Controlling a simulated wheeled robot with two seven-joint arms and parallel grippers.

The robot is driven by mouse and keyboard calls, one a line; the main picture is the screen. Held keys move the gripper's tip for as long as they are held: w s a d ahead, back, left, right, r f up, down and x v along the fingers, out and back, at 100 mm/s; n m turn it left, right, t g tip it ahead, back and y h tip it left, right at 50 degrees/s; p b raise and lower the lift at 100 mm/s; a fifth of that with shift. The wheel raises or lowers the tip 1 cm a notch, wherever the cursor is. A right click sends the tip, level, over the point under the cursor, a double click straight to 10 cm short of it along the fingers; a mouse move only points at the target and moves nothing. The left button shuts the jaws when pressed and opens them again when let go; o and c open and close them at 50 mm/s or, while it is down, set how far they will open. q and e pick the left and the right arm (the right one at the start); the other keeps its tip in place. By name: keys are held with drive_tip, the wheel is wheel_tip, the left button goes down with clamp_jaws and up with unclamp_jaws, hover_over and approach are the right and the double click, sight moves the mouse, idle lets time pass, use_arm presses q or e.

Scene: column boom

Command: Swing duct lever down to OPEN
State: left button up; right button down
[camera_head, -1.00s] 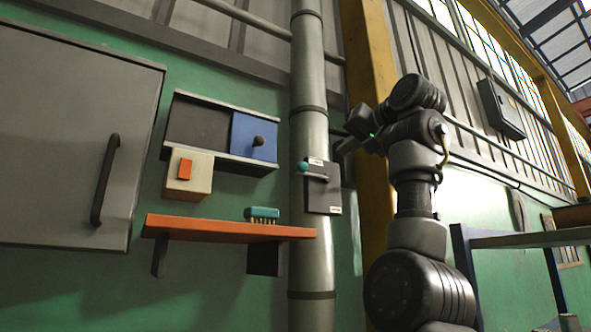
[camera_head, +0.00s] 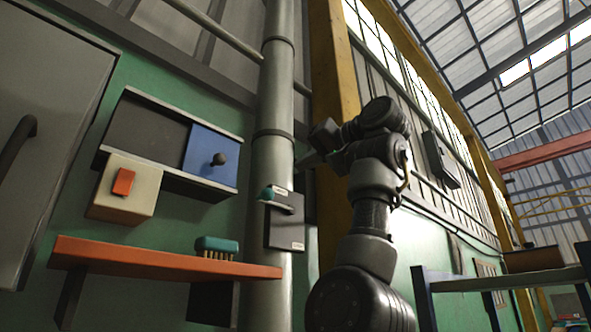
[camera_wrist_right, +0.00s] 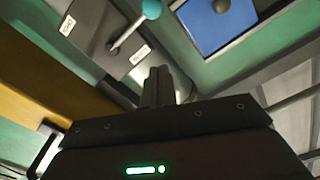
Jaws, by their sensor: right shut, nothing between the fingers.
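The duct lever (camera_head: 278,203) has a teal ball knob and a short pale rod on a dark plate (camera_head: 285,232), fixed to the grey vertical duct (camera_head: 270,160). The rod lies near level, knob to the left. The plate has a pale label near its top and one near its bottom, too small to read. My right gripper (camera_head: 303,163) is shut and empty, above and right of the plate. In the right wrist view, the shut fingertips (camera_wrist_right: 159,76) are apart from the lever (camera_wrist_right: 132,30) and its teal knob (camera_wrist_right: 151,9). My left gripper is out of view.
An orange shelf (camera_head: 150,259) holding a teal brush (camera_head: 217,247) juts out left of the duct. Above it are a cream box with an orange switch (camera_head: 123,182) and a blue sliding panel (camera_head: 212,155). A yellow column (camera_head: 334,70) stands behind my right arm.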

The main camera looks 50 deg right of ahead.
drive_tip(key=w+p, duration=0.3)
drive_tip(key=w, duration=0.6)
drive_tip(key=f, duration=0.1)
drive_tip(key=s+a+f+b, duration=0.1)
drive_tip(key=f, duration=0.1)
drive_tip(key=shift+s+a+f, duration=0.25)
drive_tip(key=shift+a+f, duration=0.05)
drive_tip(key=shift+a, duration=0.1)
drive_tip(key=shift+a, duration=0.1)
